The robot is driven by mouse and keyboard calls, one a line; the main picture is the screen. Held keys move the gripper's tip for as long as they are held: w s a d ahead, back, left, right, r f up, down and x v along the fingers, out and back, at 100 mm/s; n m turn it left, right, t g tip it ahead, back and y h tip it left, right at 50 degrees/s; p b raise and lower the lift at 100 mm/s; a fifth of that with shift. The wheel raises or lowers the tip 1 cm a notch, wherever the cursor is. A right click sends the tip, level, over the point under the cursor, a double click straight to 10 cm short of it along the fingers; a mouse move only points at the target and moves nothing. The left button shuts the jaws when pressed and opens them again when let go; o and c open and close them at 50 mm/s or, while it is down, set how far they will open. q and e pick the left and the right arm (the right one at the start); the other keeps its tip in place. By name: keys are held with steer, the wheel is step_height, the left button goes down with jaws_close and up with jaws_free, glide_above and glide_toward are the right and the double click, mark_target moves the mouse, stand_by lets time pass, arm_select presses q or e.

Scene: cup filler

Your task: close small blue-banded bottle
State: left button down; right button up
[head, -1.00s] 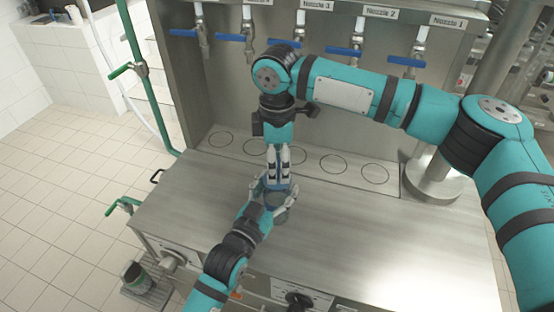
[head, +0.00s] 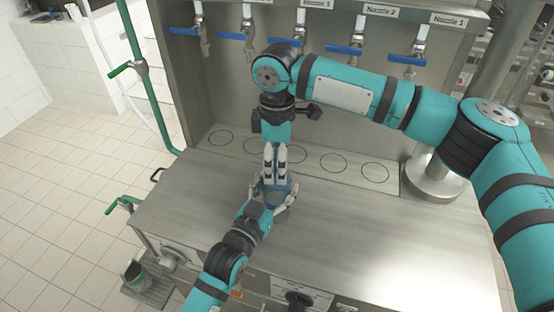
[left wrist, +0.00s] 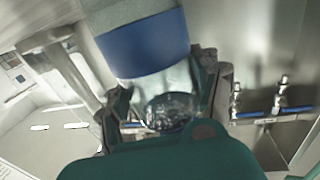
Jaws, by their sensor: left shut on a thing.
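The small blue-banded bottle (left wrist: 144,44) shows large and close in the left wrist view, with a wide blue band around its pale body. My left gripper (head: 273,194) is shut on it, above the steel worktop, with a finger on either side. In the head view the bottle is mostly hidden between the two grippers. My right gripper (head: 275,178) points down from above, its pale fingers close together right at the bottle's upper end. Whether a cap sits between these fingers cannot be made out.
The steel worktop (head: 380,240) is bare to the right and left. Behind it, several ring marks (head: 333,163) lie under a row of nozzles with blue handles (head: 406,60). A small dark container (head: 133,271) stands low at the front left, beside the worktop.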

steer(key=shift+r, duration=0.1)
step_height(320, 180, up, 12)
stand_by(0.6)
arm_select(q)
steer(key=shift+c, duration=0.8)
jaws_free()
steer(key=v, duration=1.2)
